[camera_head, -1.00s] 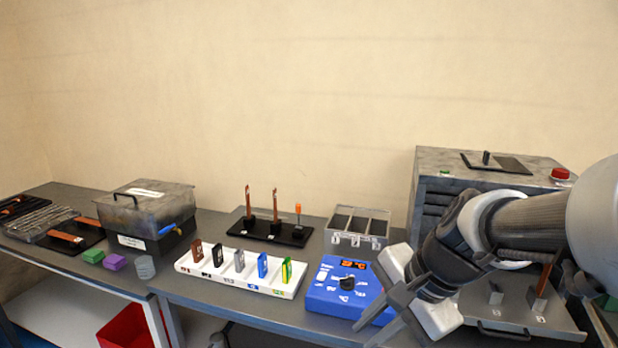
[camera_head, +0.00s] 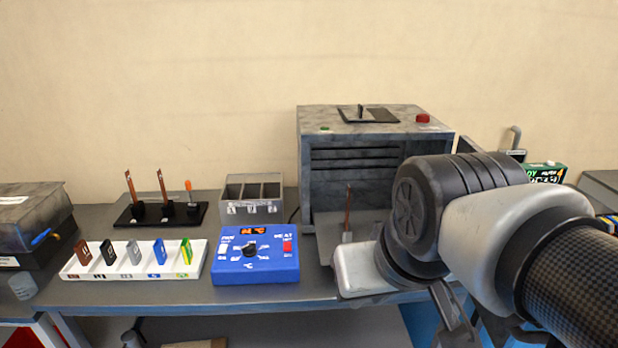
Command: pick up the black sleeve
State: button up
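The black sleeve (camera_head: 107,252) is a small flat upright piece in the white tray (camera_head: 197,268) at the left of the bench. It stands second from the left, between a brown sleeve (camera_head: 82,253) and a light grey one (camera_head: 134,252). A blue sleeve (camera_head: 160,251) and a green-yellow one (camera_head: 186,251) stand further right. My gripper (camera_head: 455,322) is low at the right, below the wrist and far from the tray. Its fingers are partly cut off by the bottom edge, and I cannot tell their opening. I see nothing held.
A blue heat control box (camera_head: 256,268) stands right of the tray. Behind are a black stand (camera_head: 178,214) with copper bars and a grey bin (camera_head: 250,207). The large grey oven (camera_head: 350,140) stands behind my arm, its front open. A lidded box (camera_head: 30,215) is at far left.

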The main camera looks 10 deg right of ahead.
aim_at(107, 251)
jog(key=z, duration=0.65)
jog(key=j+z, duration=0.15)
jog(key=j, duration=0.3)
jog(key=k+j+z, duration=0.2)
jog(key=j, duration=0.2)
jog(key=j+z, duration=0.15)
jog(key=j, duration=0.3)
jog(key=k+j+z, duration=0.15)
jog(key=j, duration=0.25)
jog(key=k+j+z, duration=0.2)
jog(key=j, duration=0.2)
jog(key=k+j+z, duration=0.15)
jog(key=j, duration=0.2)
jog(key=k+j+u, duration=0.1)
jog(key=j+u, duration=0.25)
jog(key=u, duration=0.15)
jog(key=j+u, duration=0.75)
jog(key=u, duration=0.25)
jog(key=z, duration=0.9)
